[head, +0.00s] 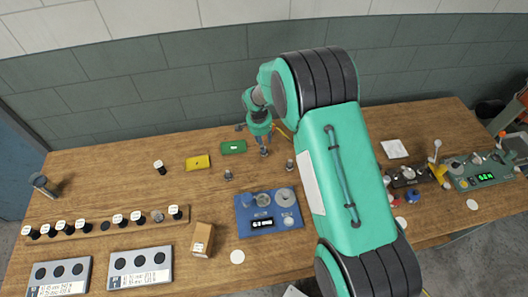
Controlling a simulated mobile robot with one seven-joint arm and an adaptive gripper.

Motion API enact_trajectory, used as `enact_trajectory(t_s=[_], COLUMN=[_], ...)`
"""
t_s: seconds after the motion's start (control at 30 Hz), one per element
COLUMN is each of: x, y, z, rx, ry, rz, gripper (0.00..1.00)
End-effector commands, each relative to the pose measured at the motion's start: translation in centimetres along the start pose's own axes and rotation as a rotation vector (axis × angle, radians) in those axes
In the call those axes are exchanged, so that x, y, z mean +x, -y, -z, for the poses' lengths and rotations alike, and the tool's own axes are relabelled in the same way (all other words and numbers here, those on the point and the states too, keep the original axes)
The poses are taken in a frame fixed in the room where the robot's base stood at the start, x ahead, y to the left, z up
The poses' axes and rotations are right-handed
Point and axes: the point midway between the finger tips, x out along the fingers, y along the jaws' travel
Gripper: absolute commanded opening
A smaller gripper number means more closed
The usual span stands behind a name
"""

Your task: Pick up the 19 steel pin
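I cannot read the number 19 on any item in the head view, so I cannot tell which is the 19 steel pin. A small grey metal piece (228,175) stands left of centre, and another (290,164) stands further right. My gripper (264,146) points down at the back middle of the table. A third small metallic piece (264,153) shows at its tip; whether it is held or only below the fingers is unclear. Several dark pins with white caps stand on a wooden strip (95,229) at left, and one capped pin (159,167) stands apart.
A yellow tray (197,162) and a green tray (233,147) lie left of my gripper. A blue device with a display (270,222) and a cardboard box (202,238) are nearer. Two grey panels (140,267) lie at front left. My arm covers the table's right middle.

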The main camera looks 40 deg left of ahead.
Motion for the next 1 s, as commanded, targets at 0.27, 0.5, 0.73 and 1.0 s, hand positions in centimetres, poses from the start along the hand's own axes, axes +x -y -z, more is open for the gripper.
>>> enact_trajectory(t_s=[0.27,0.5,0.73,1.0], x=[0.0,0.6,2.6,4.9], y=[0.0,0.0,-0.2,-0.2], z=[0.0,0.0,-0.1,-0.1], rx=[0.000,0.000,0.000,0.000], ry=[-0.001,0.000,0.001,0.000], rz=[0.000,0.000,-0.001,0.000], gripper=[0.37,0.37,0.37,0.37])
